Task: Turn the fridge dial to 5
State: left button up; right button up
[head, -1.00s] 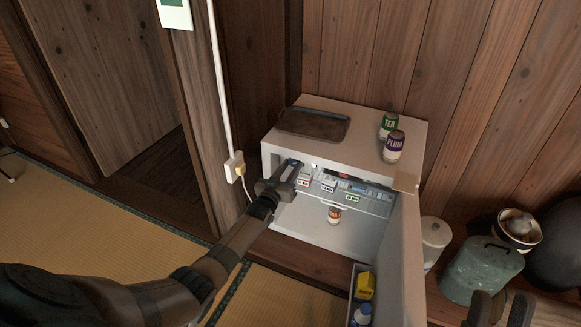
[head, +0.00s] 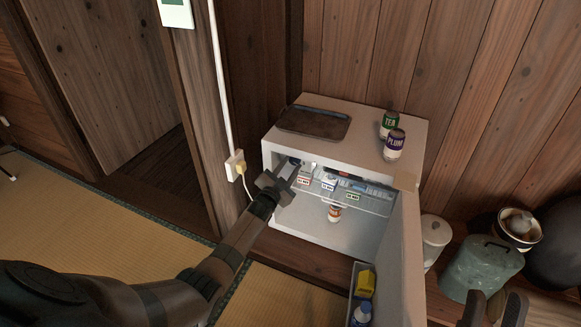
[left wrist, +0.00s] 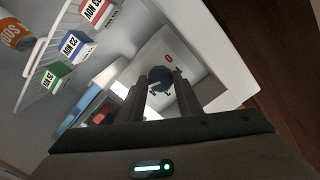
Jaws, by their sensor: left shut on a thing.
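The fridge (head: 350,126) stands open against the wooden wall. Its dark blue dial (left wrist: 160,79) is on the inside wall, with a red mark resembling a 0 beside it. The number at the dial's pointer cannot be read. My left gripper (left wrist: 160,92) reaches into the fridge's upper left and is shut on the dial, one finger on each side. In the head view, the left gripper (head: 294,170) partly hides that corner. My right gripper (head: 496,308) shows at the bottom right, with its fingers apart and nothing between them.
Small dated cartons (head: 328,184) stand on the fridge's wire shelf, with an orange-labelled can (head: 335,213) below. The open door (head: 405,262) holds a yellow carton (head: 366,283). A tray (head: 314,122) and two cans (head: 394,145) sit on top. Pots (head: 482,270) stand at right.

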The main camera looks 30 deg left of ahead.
pick_arm(q)
jog(key=shift+f+m, duration=0.1)
jog(key=shift+m, duration=0.2)
jog(key=o, duration=1)
jog(key=shift+o, duration=0.2)
jog(key=shift+s, duration=0.15)
